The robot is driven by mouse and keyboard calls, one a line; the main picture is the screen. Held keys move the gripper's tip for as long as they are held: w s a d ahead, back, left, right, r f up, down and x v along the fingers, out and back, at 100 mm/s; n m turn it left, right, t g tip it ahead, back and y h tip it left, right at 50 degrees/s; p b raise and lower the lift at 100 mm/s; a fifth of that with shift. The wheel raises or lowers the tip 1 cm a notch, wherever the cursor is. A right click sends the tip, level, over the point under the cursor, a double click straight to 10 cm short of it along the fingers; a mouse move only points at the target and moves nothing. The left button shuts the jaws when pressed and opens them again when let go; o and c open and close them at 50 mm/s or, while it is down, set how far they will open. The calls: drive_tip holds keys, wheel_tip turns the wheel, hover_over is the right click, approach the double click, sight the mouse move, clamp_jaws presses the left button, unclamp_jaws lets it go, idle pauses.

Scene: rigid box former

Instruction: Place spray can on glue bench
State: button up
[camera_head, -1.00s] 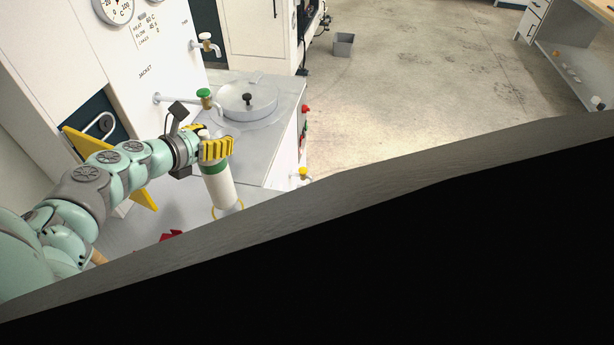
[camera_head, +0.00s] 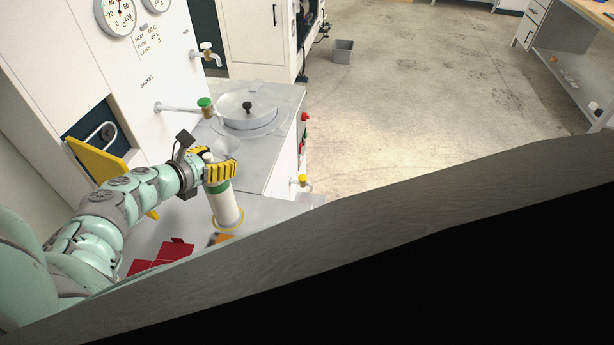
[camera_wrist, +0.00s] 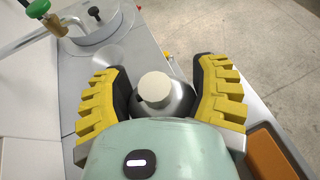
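The spray can (camera_head: 227,206) is white with a green band and a pale cap. It looks close to upright, with its base at a yellow ring (camera_head: 241,220) on the grey glue bench (camera_head: 262,212). I cannot tell whether the base touches the surface. My gripper (camera_head: 212,163), with yellow ribbed fingers, is around the can's upper part. The base is hidden in the wrist view.
Behind the can is a counter with a round lidded vessel (camera_head: 247,112) and a green-handled tap (camera_head: 205,104). Red flat pieces (camera_head: 165,258) and an orange item (camera_head: 222,239) lie nearby. A dark grey edge blocks the lower right. Open floor lies beyond.

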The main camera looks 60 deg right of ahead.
drive_tip(key=o, duration=0.6)
drive_tip(key=shift+c, duration=0.2)
drive_tip(key=shift+r, duration=0.2)
drive_tip(key=shift+w+a, duration=0.1)
drive_tip(key=shift+a, duration=0.4)
drive_tip(key=b+v, duration=0.2)
drive_tip(key=v, duration=0.4)
drive_tip(key=shift+a+r, duration=0.2)
drive_tip(key=shift+a, duration=0.05)
